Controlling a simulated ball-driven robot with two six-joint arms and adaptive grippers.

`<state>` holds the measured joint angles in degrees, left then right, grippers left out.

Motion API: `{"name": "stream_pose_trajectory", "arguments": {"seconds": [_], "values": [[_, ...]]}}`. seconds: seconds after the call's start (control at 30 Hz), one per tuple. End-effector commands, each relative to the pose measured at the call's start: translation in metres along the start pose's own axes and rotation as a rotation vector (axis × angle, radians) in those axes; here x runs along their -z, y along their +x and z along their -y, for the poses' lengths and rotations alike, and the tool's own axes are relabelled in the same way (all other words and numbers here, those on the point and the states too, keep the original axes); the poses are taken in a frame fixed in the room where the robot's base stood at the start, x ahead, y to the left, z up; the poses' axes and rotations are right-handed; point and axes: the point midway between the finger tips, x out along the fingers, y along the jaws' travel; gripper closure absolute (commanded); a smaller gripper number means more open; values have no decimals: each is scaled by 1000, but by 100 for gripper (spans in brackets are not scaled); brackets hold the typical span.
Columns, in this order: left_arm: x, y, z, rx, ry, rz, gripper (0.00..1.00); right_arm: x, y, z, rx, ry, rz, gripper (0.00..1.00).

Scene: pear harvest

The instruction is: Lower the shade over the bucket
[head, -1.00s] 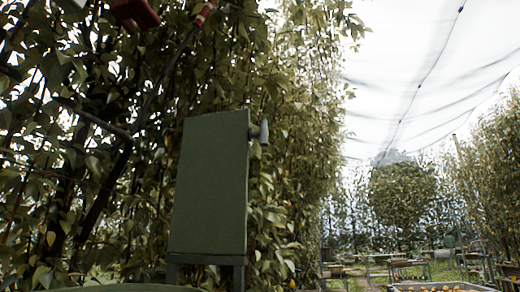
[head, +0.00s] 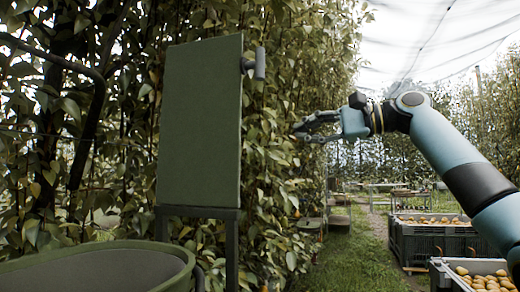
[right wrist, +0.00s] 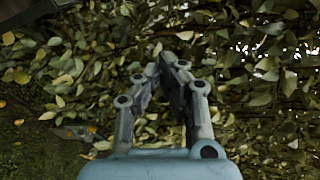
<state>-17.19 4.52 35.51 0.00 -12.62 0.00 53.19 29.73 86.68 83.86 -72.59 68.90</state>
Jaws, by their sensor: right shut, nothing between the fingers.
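The shade is a flat dark green panel (head: 200,125), standing upright on a dark frame in the head view. A grey handle (head: 260,64) sticks out from its upper right edge. The bucket (head: 165,252) is round and green, at the bottom left, with its top uncovered and only its upper part in view. My right gripper (head: 297,132) is to the right of the panel and lower than the handle, apart from both. It is shut and empty; the right wrist view shows its fingers (right wrist: 166,60) before leaves. My left gripper is out of view.
Crates of pears (head: 435,238) (head: 445,282) stand at the right, under my right arm. Dense leafy pear trees (head: 90,180) rise close behind the shade. A grass strip (head: 362,255) is free between the trees and the crates.

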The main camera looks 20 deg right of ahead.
Motion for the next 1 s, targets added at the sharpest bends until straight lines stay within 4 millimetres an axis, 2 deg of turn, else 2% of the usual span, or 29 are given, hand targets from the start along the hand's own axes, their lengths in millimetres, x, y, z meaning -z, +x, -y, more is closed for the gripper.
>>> {"name": "stream_pose_trajectory", "arguments": {"seconds": [0.03, 0.1, 0.23, 0.37, 0.47, 0.83, 1.0], "values": [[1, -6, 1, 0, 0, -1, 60, -11, -13, 42, 35, -58, -8, 100], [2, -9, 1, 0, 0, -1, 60, -20, -27, 80, 71, -112, -20, 100], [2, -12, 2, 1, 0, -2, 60, -30, -39, 114, 108, -158, -28, 100], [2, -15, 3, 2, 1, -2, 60, -32, -33, 121, 115, -163, -26, 100], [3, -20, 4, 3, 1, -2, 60, -33, -18, 123, 115, -162, -25, 100], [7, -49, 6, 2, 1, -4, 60, -31, 59, 133, 114, -160, -25, 100], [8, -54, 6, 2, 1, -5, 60, -52, 52, 126, 113, -166, -30, 100]]}}
